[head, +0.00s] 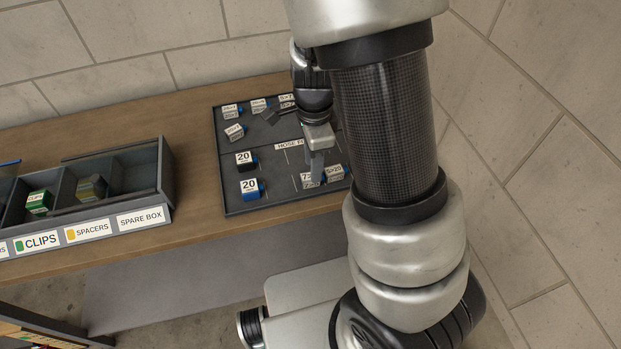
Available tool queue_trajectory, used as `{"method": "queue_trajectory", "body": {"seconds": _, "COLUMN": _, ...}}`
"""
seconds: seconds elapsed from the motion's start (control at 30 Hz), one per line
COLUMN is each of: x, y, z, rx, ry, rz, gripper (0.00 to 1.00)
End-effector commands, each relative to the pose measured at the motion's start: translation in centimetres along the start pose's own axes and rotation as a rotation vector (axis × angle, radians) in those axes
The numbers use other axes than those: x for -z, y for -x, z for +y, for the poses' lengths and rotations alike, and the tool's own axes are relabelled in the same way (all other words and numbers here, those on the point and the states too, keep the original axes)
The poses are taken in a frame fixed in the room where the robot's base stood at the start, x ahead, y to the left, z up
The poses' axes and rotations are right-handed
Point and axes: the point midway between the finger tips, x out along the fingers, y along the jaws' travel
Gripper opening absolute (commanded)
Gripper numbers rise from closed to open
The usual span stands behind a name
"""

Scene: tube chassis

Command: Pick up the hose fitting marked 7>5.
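A small fitting whose label begins with 7 (307,181) lies at the front of the dark tray (276,202), close to my gripper. The rest of its marking is too small to read and partly covered. Another labelled fitting, seemingly reading 5>20 (335,173), lies just to its right, partly behind my arm. My gripper (316,170) points down right at the fitting with the 7. Its fingers show edge-on, so I cannot tell whether they are open, or whether they touch the fitting.
Blocks marked 20 (249,190) stand at the tray's left front. Several labelled fittings (232,111) lie at its back, partly hidden by my arm. A divided grey bin (168,185) labelled clips, spacers and spare box stands left, with bare wood between.

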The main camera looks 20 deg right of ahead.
Motion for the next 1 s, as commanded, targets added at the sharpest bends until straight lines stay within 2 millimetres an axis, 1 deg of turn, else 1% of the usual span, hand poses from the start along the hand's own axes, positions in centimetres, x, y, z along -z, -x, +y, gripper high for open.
{"method": "queue_trajectory", "body": {"seconds": 0.03, "x": 0.0, "y": -1.2, "z": 0.0, "rx": -0.005, "ry": -0.002, "rz": 0.001, "gripper": 0.33}}
{"method": "queue_trajectory", "body": {"seconds": 0.1, "x": -0.1, "y": -2.3, "z": -0.1, "rx": -0.004, "ry": -0.002, "rz": 0.001, "gripper": 0.33}}
{"method": "queue_trajectory", "body": {"seconds": 0.2, "x": -0.1, "y": -3.3, "z": -0.1, "rx": -0.002, "ry": -0.001, "rz": 0.001, "gripper": 0.33}}
{"method": "queue_trajectory", "body": {"seconds": 0.3, "x": -0.1, "y": -3.7, "z": -0.1, "rx": -0.002, "ry": -0.001, "rz": 0.0, "gripper": 0.33}}
{"method": "queue_trajectory", "body": {"seconds": 0.5, "x": -0.2, "y": -3.7, "z": -0.1, "rx": -0.001, "ry": 0.0, "rz": 0.0, "gripper": 0.33}}
{"method": "queue_trajectory", "body": {"seconds": 0.57, "x": -0.2, "y": -3.7, "z": -0.1, "rx": -0.001, "ry": 0.0, "rz": 0.0, "gripper": 0.24}}
{"method": "queue_trajectory", "body": {"seconds": 0.7, "x": -0.2, "y": -3.7, "z": -0.1, "rx": -0.001, "ry": 0.0, "rz": 0.0, "gripper": 0.01}}
{"method": "queue_trajectory", "body": {"seconds": 0.9, "x": -0.2, "y": -3.6, "z": -0.1, "rx": 0.0, "ry": 0.0, "rz": 0.0, "gripper": 0.0}}
{"method": "queue_trajectory", "body": {"seconds": 1.0, "x": -0.2, "y": -3.1, "z": -0.2, "rx": 0.001, "ry": 0.001, "rz": 0.0, "gripper": 0.0}}
